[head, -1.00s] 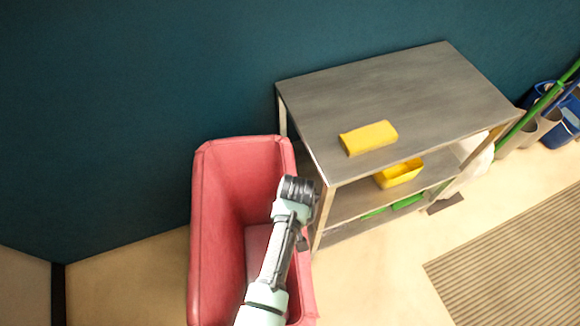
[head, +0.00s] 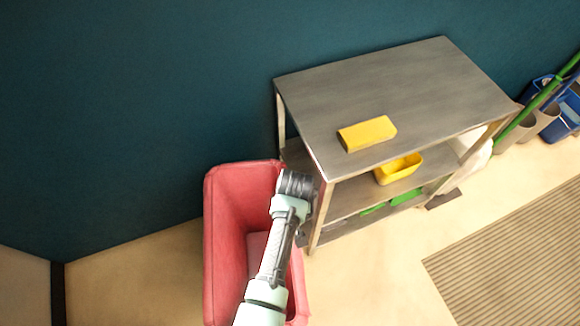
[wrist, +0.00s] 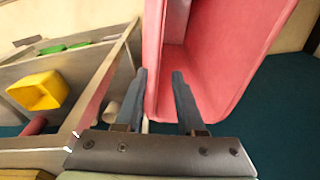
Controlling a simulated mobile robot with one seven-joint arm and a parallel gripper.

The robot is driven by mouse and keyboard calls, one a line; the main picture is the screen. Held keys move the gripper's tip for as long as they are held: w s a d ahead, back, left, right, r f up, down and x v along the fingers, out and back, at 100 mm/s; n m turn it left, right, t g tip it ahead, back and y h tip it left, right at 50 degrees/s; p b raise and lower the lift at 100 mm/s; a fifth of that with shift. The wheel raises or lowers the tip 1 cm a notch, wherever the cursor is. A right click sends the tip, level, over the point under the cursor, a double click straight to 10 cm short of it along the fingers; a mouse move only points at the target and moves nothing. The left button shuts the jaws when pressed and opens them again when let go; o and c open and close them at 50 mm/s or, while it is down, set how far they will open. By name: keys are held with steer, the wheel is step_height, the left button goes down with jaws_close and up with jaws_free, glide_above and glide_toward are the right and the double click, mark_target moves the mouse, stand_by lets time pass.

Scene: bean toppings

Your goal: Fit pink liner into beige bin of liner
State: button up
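The pink liner (head: 225,240) is a deep, open-topped, box-shaped tub standing upright beside the shelf at lower centre in the head view. In the wrist view its pink wall and rim (wrist: 228,75) fill the upper middle. My gripper (wrist: 159,74) points at its near corner, with the two dark fingers apart and a clear gap between them. Pink shows beyond and between the fingertips, but neither finger looks pressed on it. In the head view my arm covers the liner's right side. No beige bin can be made out; whether it is under the liner is hidden.
A grey metal shelf (head: 400,85) stands close on the right, with a yellow block (head: 367,133) on top and a yellow tub (head: 398,168) below. A dark teal wall is behind. Blue buckets (head: 560,110) stand far right. Floor is clear at left.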

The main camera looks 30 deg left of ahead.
step_height(320, 180, up, 12)
steer(key=s+d+p, duration=0.1)
steer(key=shift+d+r, duration=0.1)
stand_by(1.0)
steer(key=w+d+r+m+t+y, duration=0.1)
steer(key=w+d+r+m+t, duration=0.1)
steer(key=w+r+t, duration=0.95)
steer(key=w+d+r+m+t, duration=0.1)
steer(key=w+d+r, duration=0.15)
steer(key=r, duration=0.95)
steer(key=w+d+r+m+t, duration=0.1)
steer(key=w+d+r+t, duration=0.15)
steer(key=r, duration=0.95)
steer(key=s+d+r+m+t, duration=0.1)
steer(key=s+d+r+t, duration=0.15)
steer(key=r, duration=0.65)
steer(key=s+d+r+m+t, duration=0.1)
steer(key=s+r+t, duration=0.2)
steer(key=r, duration=0.6)
steer(key=s+d+r+m+t+h, duration=0.1)
steer(key=s+d+r+t+h, duration=0.1)
steer(key=s+r+t, duration=0.4)
steer(key=s+d+r, duration=0.1)
steer(key=s+r, duration=0.4)
steer(key=r, duration=0.1)
steer(key=shift+s+d+r, duration=0.15)
steer(key=shift+s+r, duration=0.05)
